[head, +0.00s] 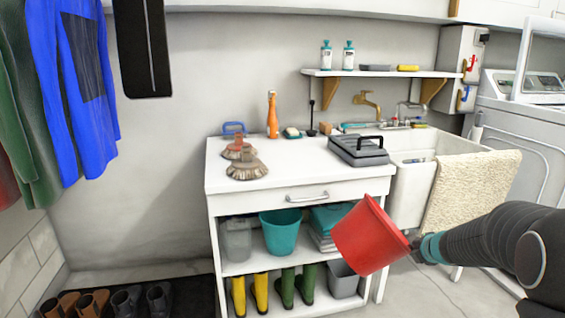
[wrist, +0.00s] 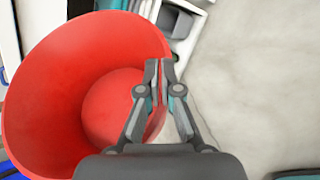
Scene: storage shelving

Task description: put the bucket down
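A red bucket (head: 368,236) hangs tilted in the air in front of the white shelf unit in the head view. In the wrist view the red bucket (wrist: 50,95) fills the left side, and I look into its open mouth. My gripper (wrist: 158,75) is closed on the bucket's rim, one finger inside and one outside. The bucket's underside is hidden.
The white shelf unit (head: 215,195) holds a teal bucket (head: 281,230) and boots below, and brushes and a grey toolbox (head: 358,151) on top. A sink (head: 405,185) with a beige towel (head: 470,190) stands to the right. Shoes (head: 125,300) sit on a dark mat at lower left.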

